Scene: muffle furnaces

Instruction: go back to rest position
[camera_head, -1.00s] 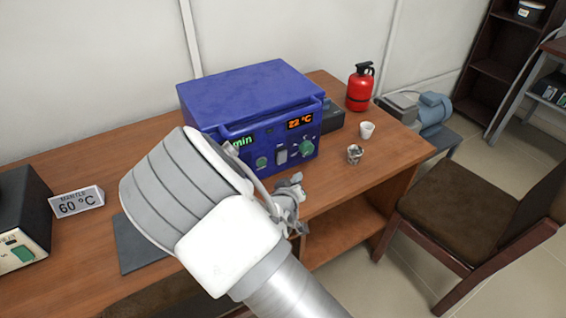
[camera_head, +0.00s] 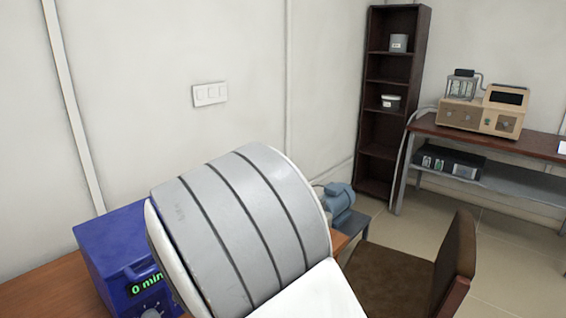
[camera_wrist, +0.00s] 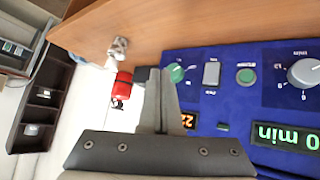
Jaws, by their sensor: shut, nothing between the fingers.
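My gripper (camera_wrist: 160,85) shows in the wrist view as dark fingers pressed together with nothing between them. It stands in front of the blue furnace's control panel (camera_wrist: 235,95), which fills the right of that turned-over view. I cannot tell how far apart they are. In the head view my large grey-and-white arm link covers the centre and hides the gripper. The blue furnace (camera_head: 105,240) shows there at the lower left, partly behind my arm, with "0 min" lit on its display.
A brown chair (camera_head: 455,260) stands at the lower right. Beyond are a dark bookcase (camera_head: 396,80) and a side table (camera_head: 470,135) with a beige device (camera_head: 483,112).

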